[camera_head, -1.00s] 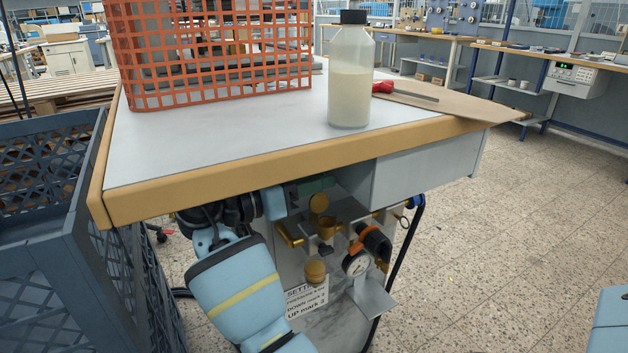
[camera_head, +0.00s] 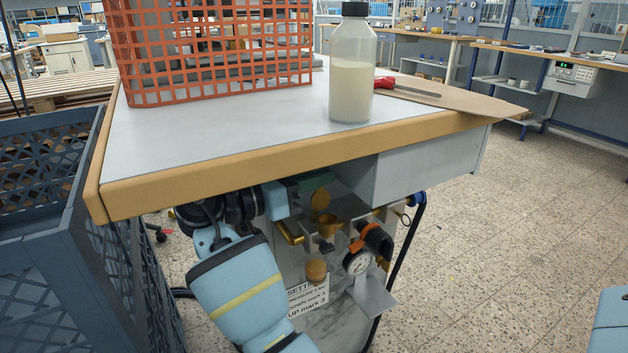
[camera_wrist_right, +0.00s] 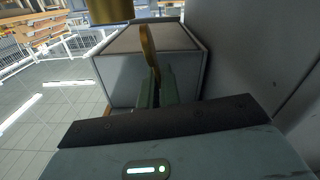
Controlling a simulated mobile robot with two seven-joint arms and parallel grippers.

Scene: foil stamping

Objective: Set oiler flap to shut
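The oiler is brass, mounted below the bench top. Its round flap (camera_head: 320,199) stands up, tilted open, above the oiler cup (camera_head: 328,226) in the head view. My right gripper (camera_head: 309,184) is under the bench edge, with its dark green fingers right behind or beside the flap. In the right wrist view the flap (camera_wrist_right: 149,50) appears nearly edge-on at the fingertips (camera_wrist_right: 158,88). The fingers are close together; whether they touch or pinch the flap is unclear. My left gripper is not in view.
A pressure gauge (camera_head: 357,262), an orange-collared black part (camera_head: 375,240) and a brass knob (camera_head: 316,270) crowd the panel. The bench edge (camera_head: 290,157) overhangs my arm. A bottle (camera_head: 352,75) and red basket (camera_head: 215,55) stand above. A dark crate (camera_head: 40,245) is at left.

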